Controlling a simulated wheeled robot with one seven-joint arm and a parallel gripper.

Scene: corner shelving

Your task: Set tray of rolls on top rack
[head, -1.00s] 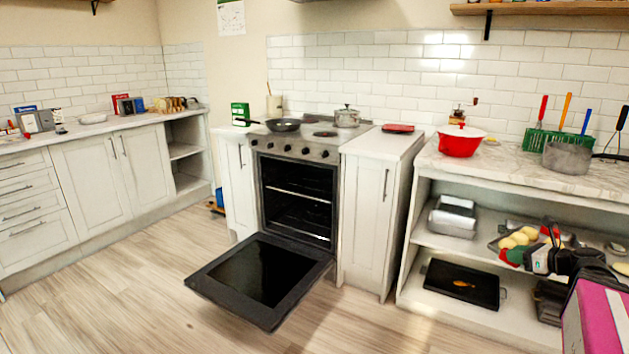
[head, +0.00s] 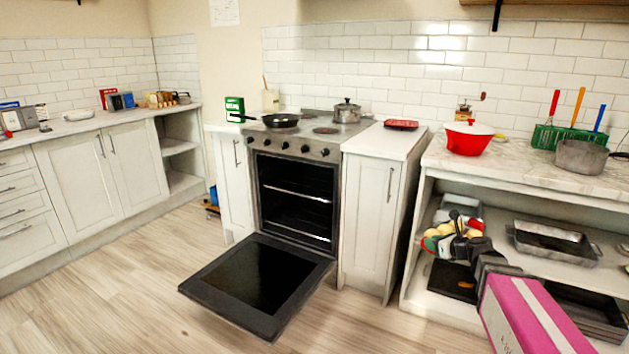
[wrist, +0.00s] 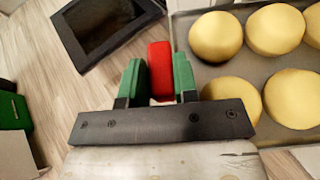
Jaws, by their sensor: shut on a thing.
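The tray of rolls (wrist: 238,68) is grey metal and holds several pale yellow rolls; it fills the right of the wrist view. In the head view the rolls (head: 442,230) show behind my gripper (head: 432,243), in front of the right-hand shelving, and most of the tray is hidden. My gripper (wrist: 160,75) has green fingers shut on a red piece (wrist: 160,68) at the tray's left side, which looks like its handle. The oven (head: 297,200) stands open and empty, with its top rack (head: 298,194) above a lower rack (head: 300,230).
The oven door (head: 258,283) is folded down low over the floor. A white cabinet (head: 370,215) stands between the oven and the shelving. A grey pan (head: 555,243) and dark trays lie on the shelves. The floor left of the door is clear.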

